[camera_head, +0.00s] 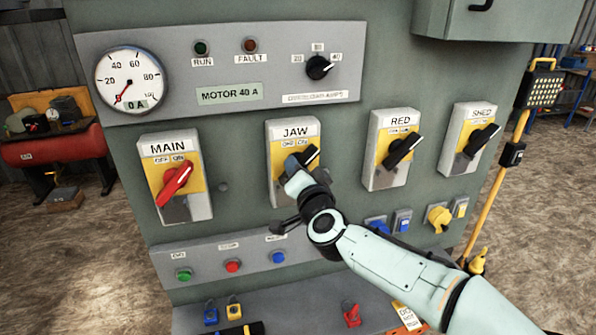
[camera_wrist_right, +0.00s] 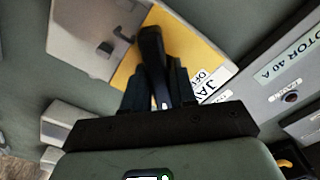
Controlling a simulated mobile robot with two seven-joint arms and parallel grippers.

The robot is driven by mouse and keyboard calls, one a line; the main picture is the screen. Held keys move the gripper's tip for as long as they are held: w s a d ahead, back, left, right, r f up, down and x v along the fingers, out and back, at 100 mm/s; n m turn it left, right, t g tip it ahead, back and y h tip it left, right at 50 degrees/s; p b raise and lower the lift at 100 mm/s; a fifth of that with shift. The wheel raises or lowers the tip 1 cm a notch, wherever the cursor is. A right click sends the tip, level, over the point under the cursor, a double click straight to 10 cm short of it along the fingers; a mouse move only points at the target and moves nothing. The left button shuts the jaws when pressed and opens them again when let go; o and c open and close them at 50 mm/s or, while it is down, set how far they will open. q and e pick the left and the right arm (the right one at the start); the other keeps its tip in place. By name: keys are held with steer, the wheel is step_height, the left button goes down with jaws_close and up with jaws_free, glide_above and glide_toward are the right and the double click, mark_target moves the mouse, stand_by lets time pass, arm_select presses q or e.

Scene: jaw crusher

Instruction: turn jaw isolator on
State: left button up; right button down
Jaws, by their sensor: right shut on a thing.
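The JAW isolator (camera_head: 284,154) is a pale box with a yellow plate marked OFF and ON, in the middle of the panel. Its black handle (camera_head: 312,154) shows partly past my gripper, its visible end slanting up to the right, towards the ON side. My right gripper (camera_head: 303,164) reaches it from the lower right and is shut on it. In the right wrist view the black handle (camera_wrist_right: 151,48) stands between the two dark fingers (camera_wrist_right: 156,88). The handle's lower part is hidden by my gripper. My left gripper is not in view.
The MAIN isolator (camera_head: 158,182) with a red handle is to the left. The RED (camera_head: 382,173) and SHED (camera_head: 455,155) isolators are to the right. A gauge (camera_head: 128,79) and a motor panel are above. Push buttons (camera_head: 232,266) and small padlocks sit below.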

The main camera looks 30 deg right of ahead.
steer(key=shift+r, duration=0.1)
stand_by(0.3)
steer(key=c, duration=1)
jaws_free()
steer(key=v, duration=1.3)
steer(key=shift+s+b, duration=0.15)
steer(key=shift+b, duration=0.2)
steer(key=shift+a, duration=0.1)
